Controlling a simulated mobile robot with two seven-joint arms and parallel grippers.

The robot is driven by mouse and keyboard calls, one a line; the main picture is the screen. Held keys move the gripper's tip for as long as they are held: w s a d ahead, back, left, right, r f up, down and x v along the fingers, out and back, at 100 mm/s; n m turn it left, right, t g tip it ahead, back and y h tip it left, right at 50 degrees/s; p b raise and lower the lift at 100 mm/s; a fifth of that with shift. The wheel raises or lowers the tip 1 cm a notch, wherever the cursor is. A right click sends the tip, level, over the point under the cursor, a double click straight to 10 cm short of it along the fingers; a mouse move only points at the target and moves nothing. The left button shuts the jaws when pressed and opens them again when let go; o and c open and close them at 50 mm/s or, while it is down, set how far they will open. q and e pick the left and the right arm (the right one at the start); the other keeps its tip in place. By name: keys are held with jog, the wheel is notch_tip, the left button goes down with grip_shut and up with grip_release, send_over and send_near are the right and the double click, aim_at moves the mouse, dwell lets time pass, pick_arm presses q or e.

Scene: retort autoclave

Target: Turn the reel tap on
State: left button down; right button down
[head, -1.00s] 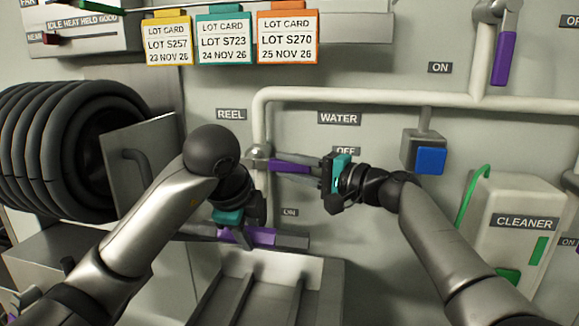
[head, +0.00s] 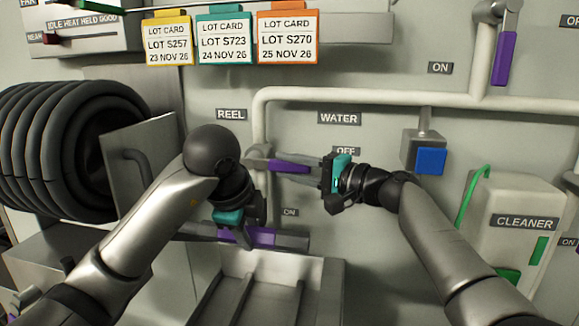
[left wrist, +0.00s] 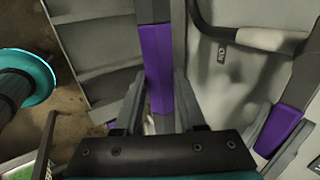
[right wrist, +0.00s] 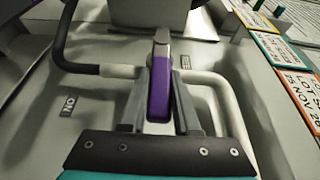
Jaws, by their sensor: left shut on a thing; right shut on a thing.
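The reel tap sits on the white pipe below the REEL label (head: 231,114). Its purple lever (head: 288,167) points right, just under the OFF label (head: 346,151) and above the ON label (head: 290,212). My right gripper (head: 296,167) comes from the right and is shut on this lever; the right wrist view shows the lever (right wrist: 159,88) between its fingers. My left gripper (head: 246,236) is shut on a grey bar with a purple grip (head: 266,236), held roughly level below the tap. The bar also shows in the left wrist view (left wrist: 156,65).
A coiled black hose reel (head: 60,150) is at the left. A grey open tray (head: 334,285) is below the bar. A blue block (head: 430,160) and the CLEANER container (head: 524,200) are to the right. Lot cards (head: 224,35) hang above.

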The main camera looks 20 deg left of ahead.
jog(key=shift+f, duration=0.15)
dwell(0.3)
jog(key=shift+a+f+m+t+y, duration=0.1)
jog(key=shift+f+m+t+y, duration=0.3)
jog(key=shift+f+m+y, duration=0.65)
jog(key=shift+r+n+y, duration=0.15)
jog(key=shift+n+y, duration=0.1)
jog(key=shift+n, duration=0.1)
jog(key=c, duration=0.6)
grip_release()
jog(key=shift+c, duration=0.2)
jog(key=v, duration=1.2)
jog(key=shift+c, duration=0.2)
